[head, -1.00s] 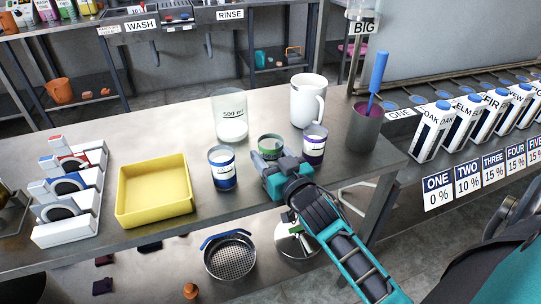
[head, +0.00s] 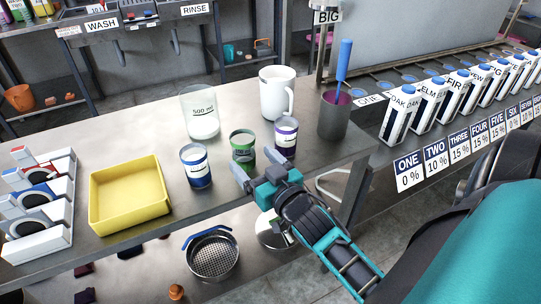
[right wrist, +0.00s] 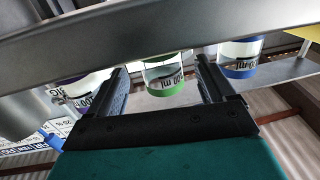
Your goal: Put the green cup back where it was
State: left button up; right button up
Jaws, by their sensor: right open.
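In the right wrist view the green cup (right wrist: 166,80) shows beyond and between the spread fingers, with a gap on both sides. The blue-banded cup (right wrist: 240,55) is to its right there. My left gripper is not in view.
A tall 500 ml beaker (head: 200,113), a white jug (head: 277,95) and a grey pot with a blue-handled tool (head: 334,115) stand behind. A yellow tray (head: 130,196) is at left. White cartons (head: 400,115) line the right. Table is clear between tray and beaker.

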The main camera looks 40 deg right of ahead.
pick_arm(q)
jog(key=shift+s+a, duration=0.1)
pick_arm(e)
jog(key=s, duration=0.6)
jog(key=shift+s+a, duration=0.35)
jog(key=shift+s, duration=0.05)
